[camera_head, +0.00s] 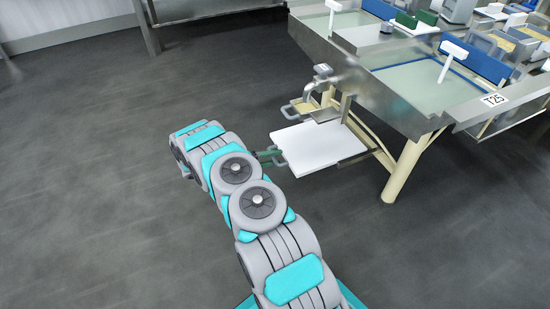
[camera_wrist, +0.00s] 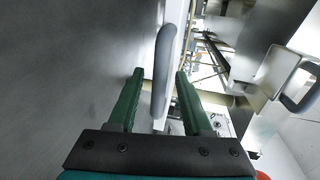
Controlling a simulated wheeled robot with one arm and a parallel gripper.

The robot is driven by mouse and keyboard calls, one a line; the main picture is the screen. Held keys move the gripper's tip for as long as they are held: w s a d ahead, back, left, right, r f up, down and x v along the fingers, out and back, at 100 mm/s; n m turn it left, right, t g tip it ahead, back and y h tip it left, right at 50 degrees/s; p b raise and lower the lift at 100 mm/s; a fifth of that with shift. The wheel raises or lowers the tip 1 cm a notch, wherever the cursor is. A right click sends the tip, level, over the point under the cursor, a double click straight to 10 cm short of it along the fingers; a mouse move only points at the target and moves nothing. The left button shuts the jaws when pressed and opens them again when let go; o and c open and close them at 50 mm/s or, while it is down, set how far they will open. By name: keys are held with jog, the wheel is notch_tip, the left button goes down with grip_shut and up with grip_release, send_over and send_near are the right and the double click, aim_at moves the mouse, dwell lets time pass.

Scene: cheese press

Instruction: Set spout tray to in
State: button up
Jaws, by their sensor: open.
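The spout tray (camera_head: 318,147) is a flat white panel low beside the press table, sticking out to the left under the metal spout (camera_head: 322,84). A grey loop handle (camera_head: 278,159) is on its left edge. My gripper (camera_head: 268,155) is at this handle, partly hidden by my arm. In the wrist view the two green fingers of my gripper (camera_wrist: 159,73) are open, one on each side of the grey handle (camera_wrist: 164,58). A gap shows between the handle and each finger. The tray's white edge (camera_wrist: 180,45) shows just beyond the handle.
The metal press table (camera_head: 415,100) stands to the right on cream legs (camera_head: 402,170). Another grey handle (camera_wrist: 298,90) shows at right in the wrist view. The dark floor (camera_head: 90,170) to the left is clear.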

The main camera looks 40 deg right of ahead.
jog(key=v, duration=0.7)
jog(key=shift+a, duration=0.25)
jog(key=shift+w+r, duration=0.1)
jog(key=shift+r, duration=0.05)
